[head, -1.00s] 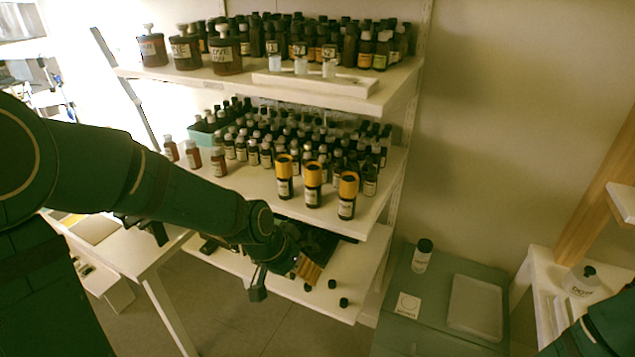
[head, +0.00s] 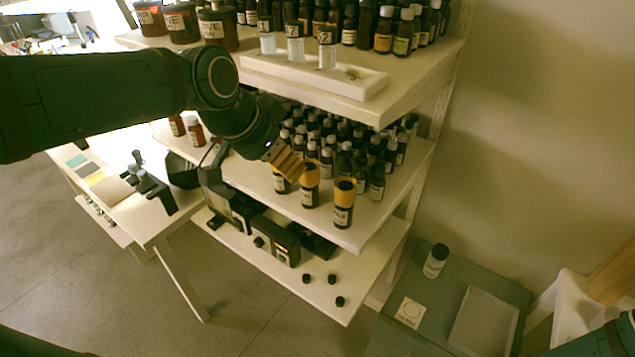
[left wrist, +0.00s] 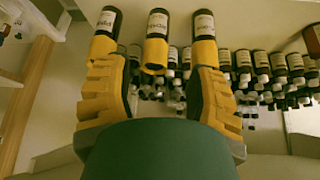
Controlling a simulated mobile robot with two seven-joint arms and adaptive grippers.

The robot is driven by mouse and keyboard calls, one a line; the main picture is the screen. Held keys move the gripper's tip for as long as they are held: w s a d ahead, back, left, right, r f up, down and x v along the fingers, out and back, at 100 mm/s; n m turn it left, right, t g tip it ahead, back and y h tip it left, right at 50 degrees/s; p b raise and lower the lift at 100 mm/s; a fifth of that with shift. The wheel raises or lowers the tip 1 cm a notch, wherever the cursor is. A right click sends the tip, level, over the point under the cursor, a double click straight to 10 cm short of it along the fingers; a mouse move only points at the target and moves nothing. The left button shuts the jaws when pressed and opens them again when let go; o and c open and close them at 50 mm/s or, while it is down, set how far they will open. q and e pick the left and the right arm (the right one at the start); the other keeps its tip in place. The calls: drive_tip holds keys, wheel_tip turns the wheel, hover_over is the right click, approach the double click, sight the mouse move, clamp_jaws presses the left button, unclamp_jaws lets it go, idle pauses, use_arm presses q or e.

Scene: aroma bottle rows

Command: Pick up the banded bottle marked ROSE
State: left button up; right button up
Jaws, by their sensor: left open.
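Three dark bottles with yellow bands stand in a row at the front of the middle shelf: a left one (head: 282,182), a middle one (head: 309,188) and a right one (head: 343,205). In the left wrist view they appear upside down, as a left (left wrist: 105,25), middle (left wrist: 156,35) and right (left wrist: 204,32) bottle. Their label words are too small to read surely, so I cannot tell which is ROSE. My left gripper (head: 286,159) is close to the row.
Many small dark bottles (head: 345,160) crowd behind the row. The upper shelf (head: 400,100) overhangs, with a white tray (head: 310,75) at its front. Below are a dark device (head: 275,240) and small black caps (head: 332,279). A grey cabinet (head: 425,320) stands at right.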

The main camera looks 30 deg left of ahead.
sight(309, 190)
use_arm(q)
drive_tip(key=b+x, duration=0.1)
drive_tip(key=x, duration=0.5)
drive_tip(key=shift+f, duration=0.2)
drive_tip(key=shift+b+x, duration=0.8)
drive_tip(key=shift+x, duration=2.3)
drive_tip(key=shift+d+r, duration=0.15)
drive_tip(key=shift+d, duration=0.1)
clamp_jaws()
